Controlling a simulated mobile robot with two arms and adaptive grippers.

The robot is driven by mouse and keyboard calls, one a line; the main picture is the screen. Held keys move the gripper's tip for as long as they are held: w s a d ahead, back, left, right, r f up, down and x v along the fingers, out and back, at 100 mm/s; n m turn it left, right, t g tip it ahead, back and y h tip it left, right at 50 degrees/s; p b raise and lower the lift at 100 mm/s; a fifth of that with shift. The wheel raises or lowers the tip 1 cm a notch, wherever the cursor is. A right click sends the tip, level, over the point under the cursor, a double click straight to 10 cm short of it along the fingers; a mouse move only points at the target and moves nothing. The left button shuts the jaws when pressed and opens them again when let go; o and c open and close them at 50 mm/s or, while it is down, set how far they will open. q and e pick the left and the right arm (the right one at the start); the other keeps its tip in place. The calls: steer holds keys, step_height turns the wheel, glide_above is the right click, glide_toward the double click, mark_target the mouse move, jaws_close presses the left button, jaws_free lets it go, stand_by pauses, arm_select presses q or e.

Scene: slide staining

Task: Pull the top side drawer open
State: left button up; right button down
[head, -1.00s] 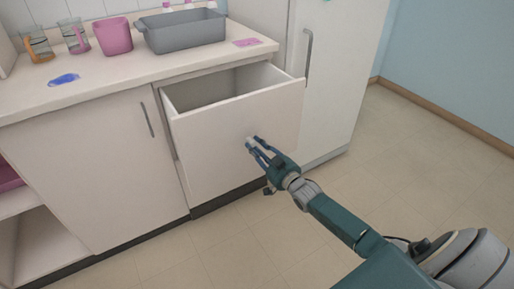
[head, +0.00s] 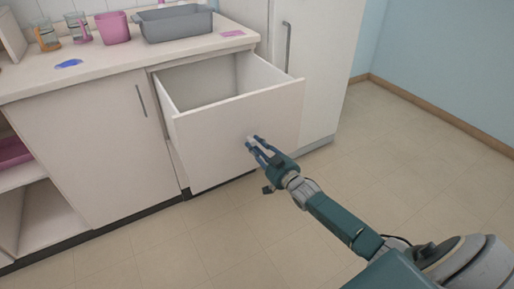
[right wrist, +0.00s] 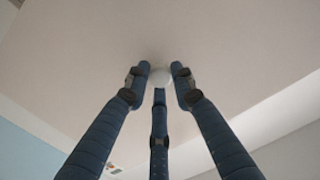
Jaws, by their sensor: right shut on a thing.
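The top side drawer (head: 215,135) is a white box with a tall plain front, and it stands well out of the counter. Its inside shows from above and looks empty. My right gripper (head: 254,143) is at the middle of the drawer front. In the right wrist view its fingers (right wrist: 160,80) are closed around a small round pale knob (right wrist: 160,76) on the drawer front (right wrist: 200,35). My left gripper is not in view.
On the counter (head: 110,72) stand a grey tub (head: 178,25), a pink bin (head: 113,28) and glass beakers (head: 77,28). A tall white cabinet (head: 310,60) stands right of the drawer. The floor (head: 400,150) in front and to the right is clear.

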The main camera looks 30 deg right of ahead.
steer(key=shift+w+r, duration=0.15)
steer(key=shift+r, duration=0.15)
steer(key=c, duration=1.5)
jaws_free()
steer(key=shift+d, duration=0.1)
steer(key=shift+o, duration=0.2)
steer(key=shift+f, duration=0.1)
steer(key=shift+s+f, duration=0.1)
steer(key=shift+s, duration=0.1)
steer(key=s, duration=1.1)
steer(key=shift+s+d, duration=0.25)
steer(key=shift+s, duration=0.15)
